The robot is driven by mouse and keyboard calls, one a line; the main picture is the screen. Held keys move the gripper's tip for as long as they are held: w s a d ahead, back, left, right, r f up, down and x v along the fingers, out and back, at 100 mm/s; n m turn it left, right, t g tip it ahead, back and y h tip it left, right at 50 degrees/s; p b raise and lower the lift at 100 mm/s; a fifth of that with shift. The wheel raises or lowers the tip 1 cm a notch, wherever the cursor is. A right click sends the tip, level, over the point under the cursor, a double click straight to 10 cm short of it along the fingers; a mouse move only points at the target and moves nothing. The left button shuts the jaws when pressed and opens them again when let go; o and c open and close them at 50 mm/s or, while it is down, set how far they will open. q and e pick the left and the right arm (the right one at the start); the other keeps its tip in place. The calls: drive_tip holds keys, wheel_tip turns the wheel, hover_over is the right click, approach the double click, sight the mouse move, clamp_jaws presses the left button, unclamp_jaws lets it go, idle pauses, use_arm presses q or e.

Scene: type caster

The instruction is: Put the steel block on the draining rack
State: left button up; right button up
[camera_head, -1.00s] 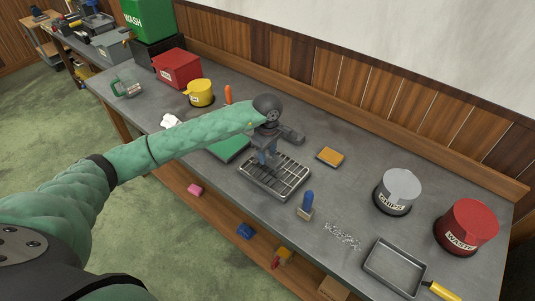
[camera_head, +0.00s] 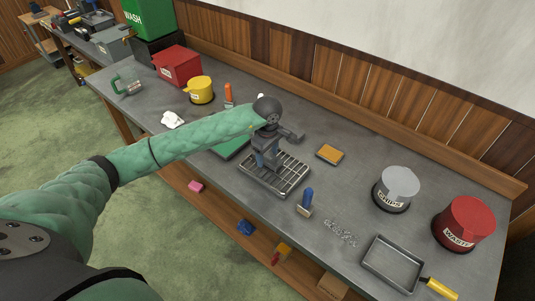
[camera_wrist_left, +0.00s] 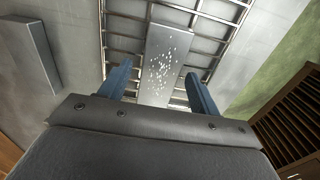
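The steel block (camera_wrist_left: 166,62) is a flat grey bar with pale specks on its upper face. In the left wrist view it lies on the wire draining rack (camera_wrist_left: 213,28). My left gripper (camera_wrist_left: 159,72) has its blue fingers apart, one on each side of the block, with a narrow gap showing at each side. In the head view the left gripper (camera_head: 266,160) points down over the draining rack (camera_head: 290,182); the gripper hides the block there. My right gripper is in neither view.
Right of the rack are a blue-handled brush (camera_head: 306,201), pale shavings (camera_head: 340,232), a dustpan (camera_head: 392,264), a CHIPS can (camera_head: 397,188) and a red WASTE can (camera_head: 467,223). An orange sponge (camera_head: 330,154) lies behind. A grey slab (camera_wrist_left: 30,52) shows left in the wrist view.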

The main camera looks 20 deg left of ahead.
sight(267, 156)
use_arm(q)
drive_tip(key=shift+r, duration=0.1)
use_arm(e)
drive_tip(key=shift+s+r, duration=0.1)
use_arm(q)
drive_tip(key=shift+r, duration=0.4)
drive_tip(key=shift+r+b, duration=0.75)
drive_tip(key=shift+r, duration=0.15)
wheel_tip(267, 156, up, 9)
drive_tip(key=b, duration=0.4)
drive_tip(key=shift+r, duration=0.2)
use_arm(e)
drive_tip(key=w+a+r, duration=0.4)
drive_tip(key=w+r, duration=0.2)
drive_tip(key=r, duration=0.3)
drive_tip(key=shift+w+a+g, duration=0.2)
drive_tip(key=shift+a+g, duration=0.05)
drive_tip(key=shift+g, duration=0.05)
use_arm(q)
drive_tip(key=shift+f, duration=0.1)
